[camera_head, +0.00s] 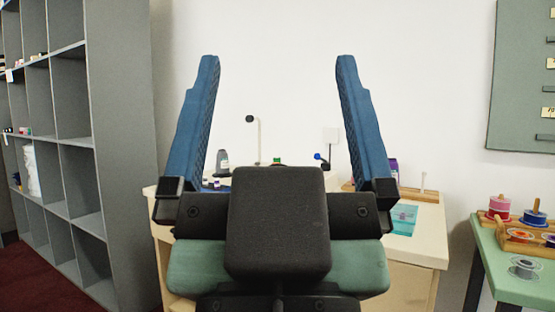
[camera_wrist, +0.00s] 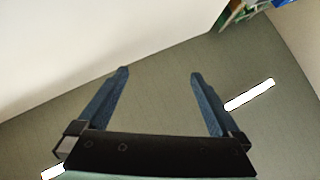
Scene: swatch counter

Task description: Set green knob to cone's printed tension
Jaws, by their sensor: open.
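My gripper (camera_head: 277,62) stands upright in front of the head camera, its two blue fingers wide apart with nothing between them. In the wrist view my gripper (camera_wrist: 159,73) is also open and empty. A small green piece (camera_head: 277,160) shows just above my gripper's dark body, at the counter's back; I cannot tell whether it is the green knob. A grey, narrow-topped item (camera_head: 222,160) stands to its left. A purple item (camera_head: 393,168) stands to the right, partly behind a finger. I cannot tell which is the cone, and no printed tension is readable.
The pale wooden counter (camera_head: 430,240) is largely hidden by my gripper. A teal item (camera_head: 404,219) lies on its right. A green table (camera_head: 500,280) with spools (camera_head: 499,206) stands at far right. Grey shelving (camera_head: 120,150) is at left. The wrist view shows a grey surface (camera_wrist: 160,110) with white strips.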

